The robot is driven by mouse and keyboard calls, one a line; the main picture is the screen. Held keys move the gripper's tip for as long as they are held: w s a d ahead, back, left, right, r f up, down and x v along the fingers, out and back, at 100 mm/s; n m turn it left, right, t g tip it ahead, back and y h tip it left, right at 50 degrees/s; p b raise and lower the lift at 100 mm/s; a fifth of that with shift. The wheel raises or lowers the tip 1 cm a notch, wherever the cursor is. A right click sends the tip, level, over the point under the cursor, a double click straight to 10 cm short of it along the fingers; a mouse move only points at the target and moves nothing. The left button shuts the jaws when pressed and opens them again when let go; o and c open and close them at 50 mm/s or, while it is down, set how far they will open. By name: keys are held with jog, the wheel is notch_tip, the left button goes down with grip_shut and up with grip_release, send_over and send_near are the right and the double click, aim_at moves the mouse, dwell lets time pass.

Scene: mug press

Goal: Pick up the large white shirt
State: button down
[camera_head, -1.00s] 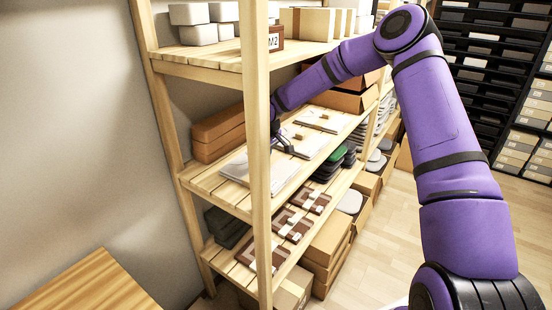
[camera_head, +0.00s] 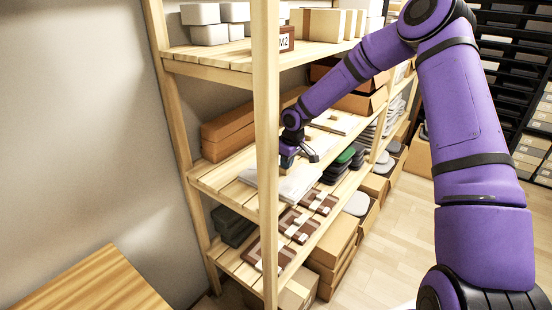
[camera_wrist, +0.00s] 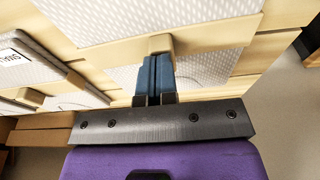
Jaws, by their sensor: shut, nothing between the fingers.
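Folded white shirts lie on the middle shelf. In the head view one shirt (camera_head: 290,184) is near the front post and another (camera_head: 341,122) lies farther along; my gripper (camera_head: 300,158) is over the row between them and partly hides it. In the wrist view a broad white patterned shirt (camera_wrist: 140,18) fills the top, and another white piece (camera_wrist: 203,70) shows behind my fingers. My gripper (camera_wrist: 153,82) has its blue fingers shut together with nothing between them. I cannot tell which shirt is the large one.
A wooden shelf post (camera_head: 266,150) stands in front of the shirts. Brown boxes (camera_head: 228,132) are behind them. Dark and green folded items (camera_head: 345,158) lie to the right. Brown packages (camera_head: 299,226) are on the shelf below.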

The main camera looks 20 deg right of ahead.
aim_at(294, 178)
jog(key=s+d, duration=0.1)
jog(key=s+d+f, duration=0.1)
jog(key=s, duration=0.1)
jog(key=shift+s+d, duration=0.15)
jog(key=shift+d, duration=0.05)
jog(key=shift+d+r, duration=0.1)
jog(key=shift+r, duration=0.7)
